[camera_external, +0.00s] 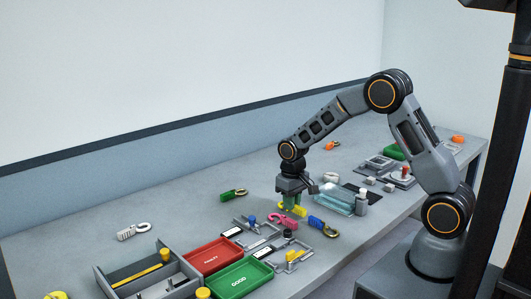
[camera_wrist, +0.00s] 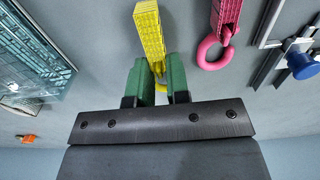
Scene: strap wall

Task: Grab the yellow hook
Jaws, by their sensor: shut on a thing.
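The yellow hook has a yellow strap (camera_wrist: 149,28) that runs up to the top edge in the wrist view; its hook end (camera_wrist: 160,85) lies between the green fingertips. In the external view the yellow hook (camera_external: 299,210) shows on the table just under my gripper (camera_external: 290,203). My gripper (camera_wrist: 161,82) points down and is shut on the yellow hook near its hook end. The fingers hide part of it, and I cannot tell whether it touches the table.
A pink hook (camera_external: 284,221) and a blue strap hook (camera_external: 323,226) lie close by. A clear glass-like box (camera_external: 335,198) is to the right. A red tray (camera_external: 213,254) and a green tray (camera_external: 240,277) stand at the front. Open table lies behind.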

